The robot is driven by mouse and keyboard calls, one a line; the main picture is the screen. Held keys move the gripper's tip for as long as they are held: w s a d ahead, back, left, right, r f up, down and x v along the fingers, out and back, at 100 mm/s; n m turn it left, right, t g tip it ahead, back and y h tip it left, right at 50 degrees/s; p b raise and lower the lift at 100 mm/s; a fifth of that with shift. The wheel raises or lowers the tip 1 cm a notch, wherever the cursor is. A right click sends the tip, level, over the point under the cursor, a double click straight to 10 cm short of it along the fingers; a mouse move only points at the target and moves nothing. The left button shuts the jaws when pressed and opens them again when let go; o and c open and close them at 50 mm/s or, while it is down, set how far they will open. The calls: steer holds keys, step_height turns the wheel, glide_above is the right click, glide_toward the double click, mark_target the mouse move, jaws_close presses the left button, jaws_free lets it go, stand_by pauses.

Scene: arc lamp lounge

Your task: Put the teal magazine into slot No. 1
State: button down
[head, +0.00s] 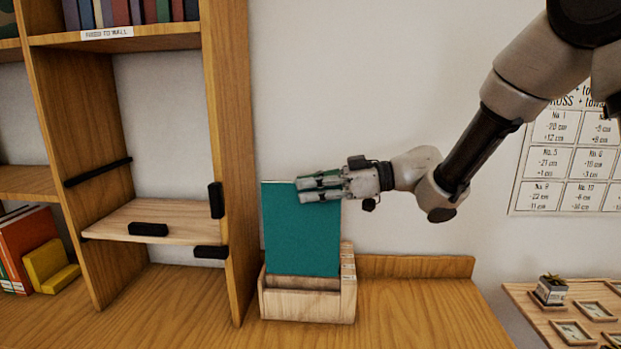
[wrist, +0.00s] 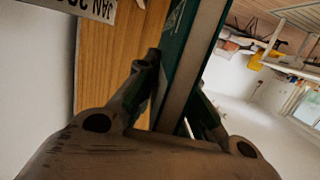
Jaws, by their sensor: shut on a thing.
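The teal magazine (head: 302,238) stands upright at the wooden magazine holder (head: 307,305) on the wooden surface. Its lower edge is hidden behind a front divider of the holder. My gripper (head: 318,188) is shut on the upper right part of the magazine, reaching in from the right. In the wrist view, the magazine (wrist: 180,38) runs between the two fingers (wrist: 176,98). The slot numbers on the holder are too small to read. I cannot tell how deep the magazine sits or which slot it is in.
A tall wooden shelf (head: 237,150) stands close on the left of the holder, with black brackets around a lower board (head: 160,222). Bare counter (head: 410,310) lies to the right. A side table (head: 515,293) with a small plant (head: 551,290) and frames is at far right.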

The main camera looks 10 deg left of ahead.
steer(key=shift+f, duration=5.9)
steer(key=c, duration=1.4)
jaws_free()
steer(key=shift+d, duration=0.1)
steer(key=d, duration=0.4)
steer(key=d+r, duration=0.1)
steer(key=d, duration=0.2)
steer(key=d+r, duration=0.1)
steer(key=d, duration=0.3)
steer(key=shift+w+d+r, duration=0.1)
steer(key=shift+w+d, duration=0.15)
steer(key=shift+d, duration=0.05)
